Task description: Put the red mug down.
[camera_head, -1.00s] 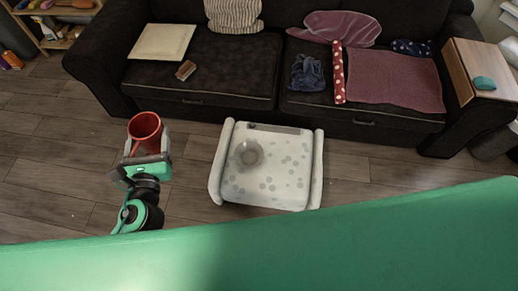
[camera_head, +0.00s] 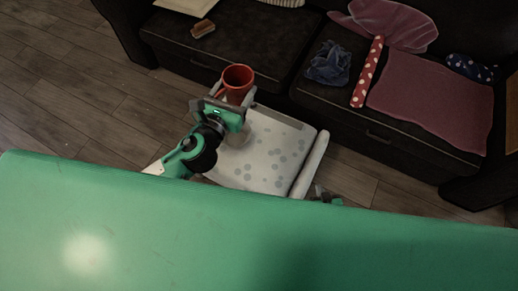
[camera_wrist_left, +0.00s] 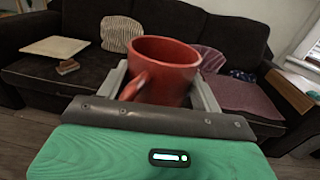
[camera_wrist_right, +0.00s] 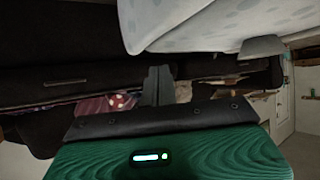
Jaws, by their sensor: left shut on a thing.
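My left gripper (camera_head: 226,98) is shut on the red mug (camera_head: 238,77), which is upright with its opening up. In the left wrist view the mug (camera_wrist_left: 165,68) sits between the two fingers, its handle toward the camera. In the head view the mug appears over the back left of a white spotted pad (camera_head: 265,165), against the sofa front; I cannot tell its height. The pad's left side is hidden by my left arm. My right gripper (camera_head: 326,196) shows only partly beyond the green surface; in the right wrist view its fingers (camera_wrist_right: 160,82) are together and empty.
The dark sofa (camera_head: 230,45) behind carries a blue cloth (camera_head: 328,64), a spotted red roll (camera_head: 368,72) and a brown block (camera_head: 203,28). Floor (camera_head: 60,90) at left is clear.

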